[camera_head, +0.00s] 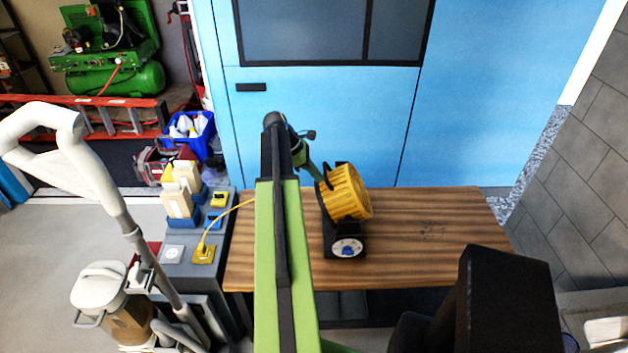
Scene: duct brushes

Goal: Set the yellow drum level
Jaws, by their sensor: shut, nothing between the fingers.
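The yellow drum (347,192) is ribbed and sits in a black stand (330,232) on the wooden table. The drum looks tilted, its right side turned up and away from the stand. A round blue and white dial (347,247) is on the stand's front foot. My gripper (319,175) is at the upper left side of the drum, at the end of my green arm. Its fingers are small and partly lost against the dark stand, and look shut with nothing held. I cannot tell whether they touch the drum or the stand.
The wooden table (430,235) is clear to the right of the drum. A blue door wall (480,100) stands behind it. At left, a yellow cable (228,214) runs from a socket bench (183,270) behind my arm. A white vacuum cleaner (100,285) stands at front left.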

